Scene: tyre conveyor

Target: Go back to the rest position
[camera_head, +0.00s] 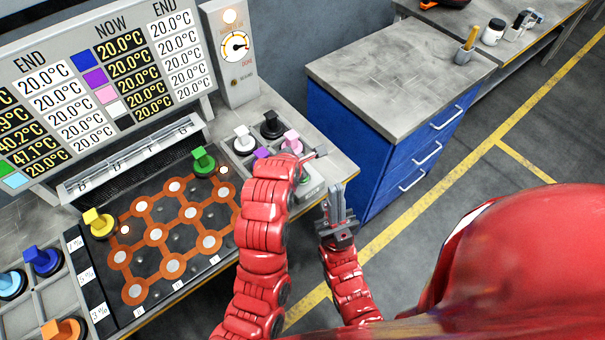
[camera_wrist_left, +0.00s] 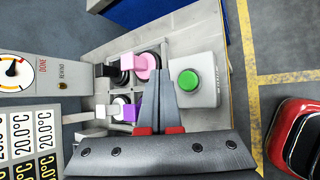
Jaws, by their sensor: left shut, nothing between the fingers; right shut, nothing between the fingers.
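My left gripper (camera_head: 317,153) is over the right part of the worktable, beside the tray with knobbed pieces and above the button box. In the left wrist view, the fingers of my left gripper (camera_wrist_left: 161,78) are together and empty. The green button (camera_wrist_left: 189,81) on its grey box lies to the right of the fingertips there, apart from them. In the head view the box is partly hidden by my left arm. My right gripper (camera_head: 337,203) points up, in front of the table's right edge and the blue cabinet, shut and empty.
The orange-lattice board (camera_head: 135,291) holds a green piece (camera_head: 203,161) and a yellow piece (camera_head: 98,222). The right tray holds white (camera_head: 243,138), black (camera_head: 271,125), pink and purple pieces. A blue drawer cabinet (camera_head: 400,80) stands at the right.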

